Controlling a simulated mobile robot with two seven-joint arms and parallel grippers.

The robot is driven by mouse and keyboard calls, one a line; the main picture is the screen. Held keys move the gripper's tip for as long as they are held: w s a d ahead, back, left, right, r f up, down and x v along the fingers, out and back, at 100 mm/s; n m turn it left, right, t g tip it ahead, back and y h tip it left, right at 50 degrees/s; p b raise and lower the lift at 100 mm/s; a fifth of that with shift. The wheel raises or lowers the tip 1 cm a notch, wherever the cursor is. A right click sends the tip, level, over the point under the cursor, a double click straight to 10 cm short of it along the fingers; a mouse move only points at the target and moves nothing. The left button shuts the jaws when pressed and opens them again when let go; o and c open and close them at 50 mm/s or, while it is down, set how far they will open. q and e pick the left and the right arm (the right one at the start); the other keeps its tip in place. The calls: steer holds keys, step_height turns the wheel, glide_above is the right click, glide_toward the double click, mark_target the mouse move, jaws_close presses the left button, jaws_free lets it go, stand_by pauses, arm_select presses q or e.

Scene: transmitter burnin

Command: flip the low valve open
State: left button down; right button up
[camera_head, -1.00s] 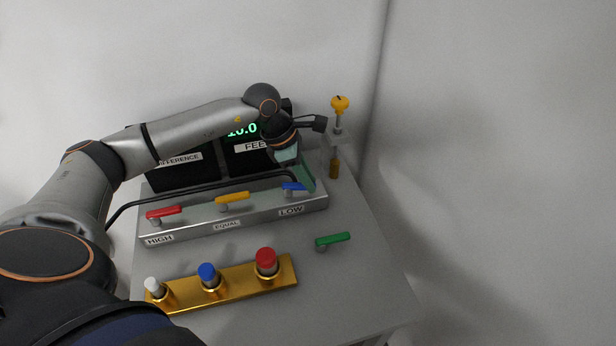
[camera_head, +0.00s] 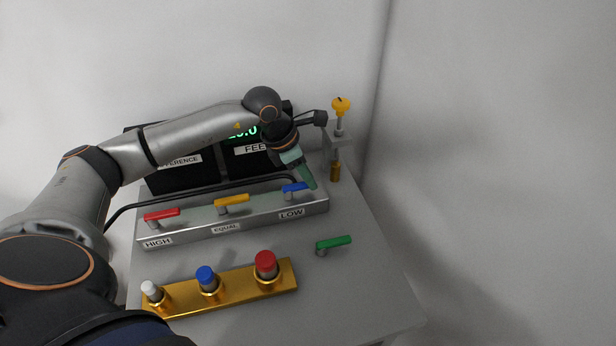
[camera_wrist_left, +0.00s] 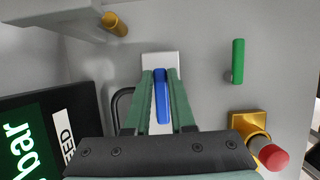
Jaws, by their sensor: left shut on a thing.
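The low valve has a blue handle (camera_head: 294,187) at the right end of the grey manifold (camera_head: 257,210), above the LOW label (camera_head: 291,213). My left gripper (camera_head: 309,180) reaches down to it from behind. In the left wrist view, the blue handle (camera_wrist_left: 161,100) lies between the two green fingers of my left gripper (camera_wrist_left: 161,78), which are shut on it. The handle lies roughly along the manifold, like the red handle (camera_head: 161,215) at HIGH and the yellow handle (camera_head: 232,200) at EQUAL. My right gripper is out of view.
A green-handled valve (camera_head: 334,243) stands right of the manifold. A gold block (camera_head: 236,289) with white, blue and red caps is in front. A yellow-knobbed fitting (camera_head: 340,106) stands at the back right. Black display boxes (camera_head: 180,178) stand behind, partly covered by my arm.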

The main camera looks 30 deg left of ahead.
mark_target(287, 188)
arm_select(q)
steer(key=c, duration=0.8)
jaws_free()
steer(key=shift+o, duration=0.2)
steer(key=shift+r, duration=0.1)
steer(key=v, duration=1.2)
steer(key=shift+b, duration=0.3)
steer(key=shift+s+r, duration=0.1)
steer(key=shift+s, duration=0.05)
